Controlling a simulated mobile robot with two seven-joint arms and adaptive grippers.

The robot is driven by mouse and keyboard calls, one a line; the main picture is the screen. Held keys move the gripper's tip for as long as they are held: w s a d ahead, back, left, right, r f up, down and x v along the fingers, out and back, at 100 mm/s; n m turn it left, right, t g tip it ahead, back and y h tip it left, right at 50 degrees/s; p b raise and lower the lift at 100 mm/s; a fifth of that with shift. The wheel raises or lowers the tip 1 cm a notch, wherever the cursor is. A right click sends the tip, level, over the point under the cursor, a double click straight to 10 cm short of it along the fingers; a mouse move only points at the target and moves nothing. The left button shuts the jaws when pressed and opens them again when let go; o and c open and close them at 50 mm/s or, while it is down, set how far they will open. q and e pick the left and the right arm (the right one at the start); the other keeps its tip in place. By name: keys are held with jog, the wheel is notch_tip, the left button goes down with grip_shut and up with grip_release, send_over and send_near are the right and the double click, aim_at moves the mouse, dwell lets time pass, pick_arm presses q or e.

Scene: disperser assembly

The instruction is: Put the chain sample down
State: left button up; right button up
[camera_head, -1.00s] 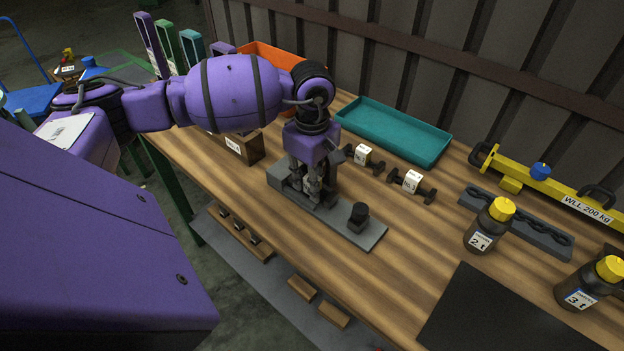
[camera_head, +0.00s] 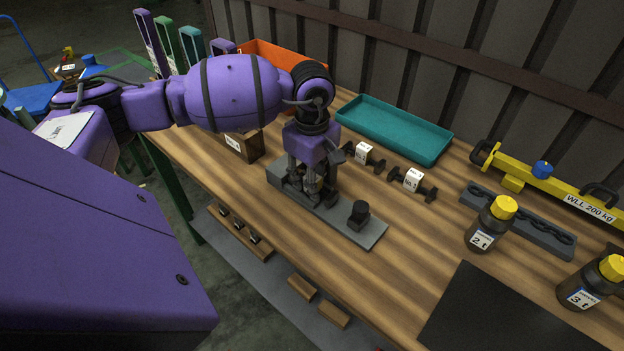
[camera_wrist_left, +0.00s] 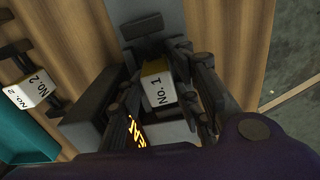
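The chain sample labelled No. 1 (camera_wrist_left: 160,92) sits low over the grey fixture plate (camera_head: 345,231), between the fingers of my left gripper (camera_wrist_left: 165,100). The fingers stand apart on both sides of its white and yellow block, with what look like small gaps. In the head view my left gripper (camera_head: 309,192) points down at the fixture's far left part and mostly hides the sample. Whether the sample fully rests on the fixture is hard to see. My right gripper is not in view.
Two more labelled samples (camera_head: 364,154) (camera_head: 412,180) lie right of the fixture, before a teal tray (camera_head: 390,135). A dark post (camera_head: 358,215) stands on the fixture.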

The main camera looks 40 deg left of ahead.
pick_arm(q)
jog(key=shift+s+r, duration=0.1)
jog(key=shift+s, duration=0.1)
notch_tip(320, 180, up, 13)
jog(key=shift+w, duration=0.15)
dwell(0.4)
